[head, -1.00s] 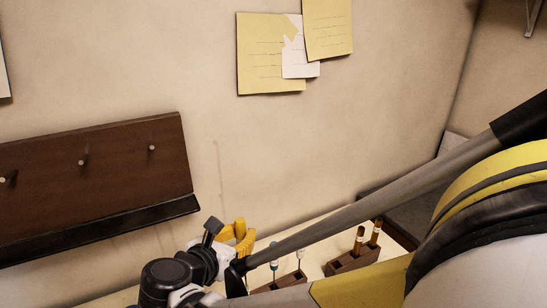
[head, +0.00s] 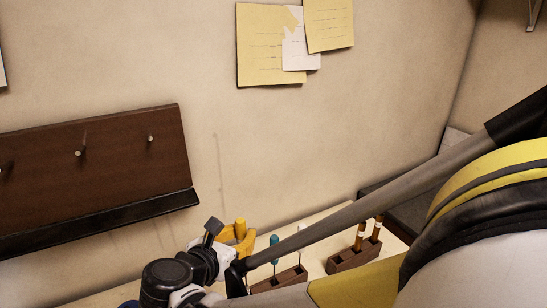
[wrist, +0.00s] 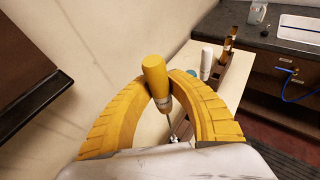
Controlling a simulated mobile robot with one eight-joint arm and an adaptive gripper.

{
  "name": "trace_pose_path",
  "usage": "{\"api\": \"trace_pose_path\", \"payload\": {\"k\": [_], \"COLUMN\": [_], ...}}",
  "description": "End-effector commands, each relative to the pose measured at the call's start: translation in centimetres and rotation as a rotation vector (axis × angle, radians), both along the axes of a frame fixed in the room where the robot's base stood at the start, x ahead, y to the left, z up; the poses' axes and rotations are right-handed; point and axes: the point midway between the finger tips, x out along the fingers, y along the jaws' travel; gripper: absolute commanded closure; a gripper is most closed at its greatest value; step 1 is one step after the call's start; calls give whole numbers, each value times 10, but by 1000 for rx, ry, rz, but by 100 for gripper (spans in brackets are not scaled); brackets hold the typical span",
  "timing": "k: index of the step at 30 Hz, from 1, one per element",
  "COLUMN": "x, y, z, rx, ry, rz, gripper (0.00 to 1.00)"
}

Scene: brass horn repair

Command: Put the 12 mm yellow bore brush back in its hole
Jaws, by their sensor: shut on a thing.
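My gripper (wrist: 161,86) has two curved, ribbed yellow fingers. It is shut on the yellow bore brush (wrist: 154,72), whose handle stands up between the fingertips in the wrist view. The brush's thin metal shaft runs down below them; its lower end is small and unclear. In the head view my gripper (head: 233,241) is at the bench's back left, with the yellow handle (head: 240,227) upright in it. A dark wooden block (head: 285,281) just to its right holds a teal-handled tool (head: 274,241) and a white-handled tool (head: 302,228). Its holes are hidden from view.
A second wooden block (head: 350,259) with brown-handled tools (head: 361,234) stands further right. My arm crosses in front of the blocks. The wall with a peg board (head: 95,175) is close behind and left. A dark counter (wrist: 245,40) with a sink (wrist: 300,28) lies beyond.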

Motion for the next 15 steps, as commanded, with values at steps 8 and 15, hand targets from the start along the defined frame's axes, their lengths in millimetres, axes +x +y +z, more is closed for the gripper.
{"api": "trace_pose_path", "payload": {"k": [8, 15], "x": [0, 0], "y": [0, 0], "z": [-8, -14], "rx": [0, 0], "ry": [0, 0], "rz": [0, 0], "gripper": [100, 100]}}
